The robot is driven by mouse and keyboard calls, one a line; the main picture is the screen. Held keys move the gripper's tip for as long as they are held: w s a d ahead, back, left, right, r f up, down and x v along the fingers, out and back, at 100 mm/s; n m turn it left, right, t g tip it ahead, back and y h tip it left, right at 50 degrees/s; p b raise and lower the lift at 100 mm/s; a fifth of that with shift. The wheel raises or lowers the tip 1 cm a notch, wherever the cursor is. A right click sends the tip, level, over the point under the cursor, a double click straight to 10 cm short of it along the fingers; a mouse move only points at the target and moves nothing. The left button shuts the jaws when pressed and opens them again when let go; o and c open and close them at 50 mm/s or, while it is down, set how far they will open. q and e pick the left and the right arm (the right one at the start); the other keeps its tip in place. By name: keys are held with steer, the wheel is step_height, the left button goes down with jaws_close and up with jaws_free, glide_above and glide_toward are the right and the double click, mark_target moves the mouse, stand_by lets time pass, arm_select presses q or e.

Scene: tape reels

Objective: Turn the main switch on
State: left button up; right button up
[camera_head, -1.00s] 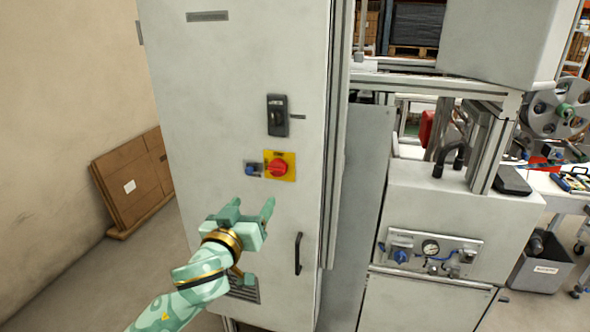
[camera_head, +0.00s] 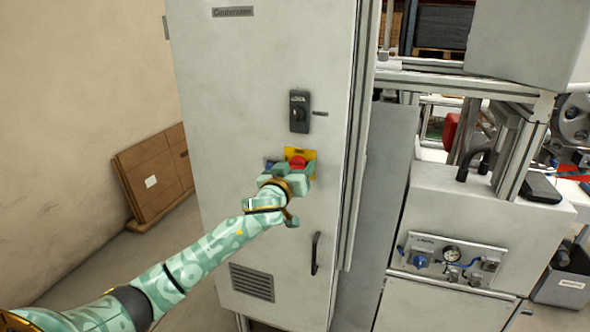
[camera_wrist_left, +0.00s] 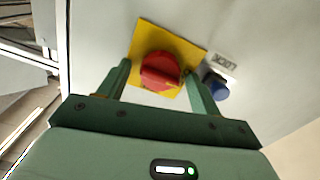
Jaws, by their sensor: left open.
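A red rotary switch knob (camera_wrist_left: 162,72) on a yellow square plate (camera_wrist_left: 148,36) is mounted on the front of a tall grey cabinet. In the head view the red knob (camera_head: 297,161) and the plate (camera_head: 312,158) are partly hidden by my gripper. My left gripper (camera_head: 291,172) reaches up to it. In the left wrist view my left gripper (camera_wrist_left: 158,72) is open, with one finger on each side of the red knob. I cannot tell whether the fingers touch it. My right gripper is not in view.
A small blue knob (camera_wrist_left: 217,88) sits beside the yellow plate, close to one finger. A black door handle (camera_head: 315,253) is below. A machine panel with a gauge (camera_head: 452,253) stands at right.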

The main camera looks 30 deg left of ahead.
arm_select(q)
steer(key=c, duration=1)
